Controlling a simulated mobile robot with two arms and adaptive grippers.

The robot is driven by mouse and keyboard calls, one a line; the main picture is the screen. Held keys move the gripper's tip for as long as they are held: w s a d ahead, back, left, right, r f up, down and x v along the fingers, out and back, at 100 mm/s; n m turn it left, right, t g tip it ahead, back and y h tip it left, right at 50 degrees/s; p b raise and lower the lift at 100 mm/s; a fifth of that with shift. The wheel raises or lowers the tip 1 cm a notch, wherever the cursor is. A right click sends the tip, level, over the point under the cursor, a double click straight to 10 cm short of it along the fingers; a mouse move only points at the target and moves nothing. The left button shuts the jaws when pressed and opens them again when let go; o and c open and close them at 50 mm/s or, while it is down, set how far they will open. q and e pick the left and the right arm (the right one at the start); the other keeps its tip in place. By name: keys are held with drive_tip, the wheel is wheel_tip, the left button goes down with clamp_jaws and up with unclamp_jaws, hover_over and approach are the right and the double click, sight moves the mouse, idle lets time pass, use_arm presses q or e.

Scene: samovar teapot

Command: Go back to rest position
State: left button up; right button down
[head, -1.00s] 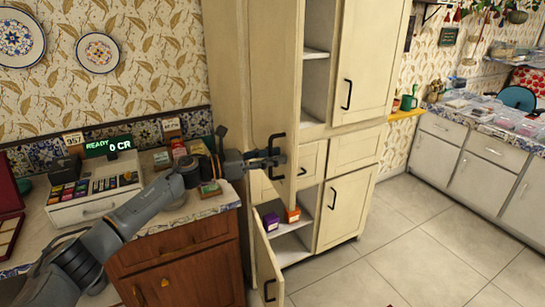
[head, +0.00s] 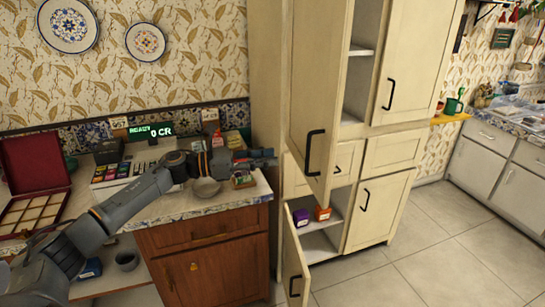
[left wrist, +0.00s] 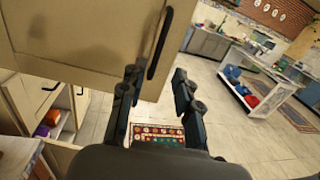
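My left gripper (head: 256,158) is stretched out to the right over the counter, beside the tall cream cabinet (head: 338,100). In the left wrist view its two fingers (left wrist: 157,92) stand apart with nothing between them. An open upper cabinet door (head: 312,90) with a black handle (head: 314,152) is just right of the gripper. In the left wrist view the door (left wrist: 90,40) and its handle (left wrist: 159,43) are close ahead, and the fingers appear clear of the handle. My right gripper is not in view.
The lower cabinet door (head: 295,255) also hangs open, showing purple (head: 301,217) and orange boxes (head: 322,213) inside. Tiled floor (head: 430,240) is free at the right.

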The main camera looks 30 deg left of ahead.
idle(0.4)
use_arm(q)
drive_tip(key=a+f+n+t+y, duration=0.1)
drive_tip(key=a+f+n+y, duration=0.15)
drive_tip(key=f+n, duration=0.7)
drive_tip(key=s+a+f+n+t+y, duration=0.1)
drive_tip(key=f+n+y, duration=0.4)
drive_tip(key=f, duration=0.8)
drive_tip(key=a+f+n+t+y, duration=0.1)
drive_tip(key=a+f+n+y, duration=0.15)
drive_tip(key=f+n, duration=0.8)
drive_tip(key=s+d+f+n+g+y, duration=0.2)
drive_tip(key=s+f+n, duration=0.2)
drive_tip(key=s+f, duration=0.5)
drive_tip(key=s+d+f+n+g+y, duration=0.1)
drive_tip(key=s+f+n+g, duration=0.15)
drive_tip(key=s+f, duration=0.65)
drive_tip(key=s+d+f+n+g, duration=0.3)
drive_tip(key=s+f, duration=0.4)
drive_tip(key=s, duration=0.4)
drive_tip(key=s+d+f+n+g, duration=0.3)
drive_tip(key=s+d+f, duration=0.3)
drive_tip(key=s, duration=0.6)
drive_tip(key=s+d+f+n+g, duration=0.3)
drive_tip(key=s+d+f+n, duration=0.2)
drive_tip(key=s, duration=0.6)
wheel_tip(320, 180, down, 3)
drive_tip(key=shift+s+d+r+n+y, duration=0.15)
drive_tip(key=shift+s+n+y, duration=0.05)
drive_tip(key=shift+n+y, duration=0.15)
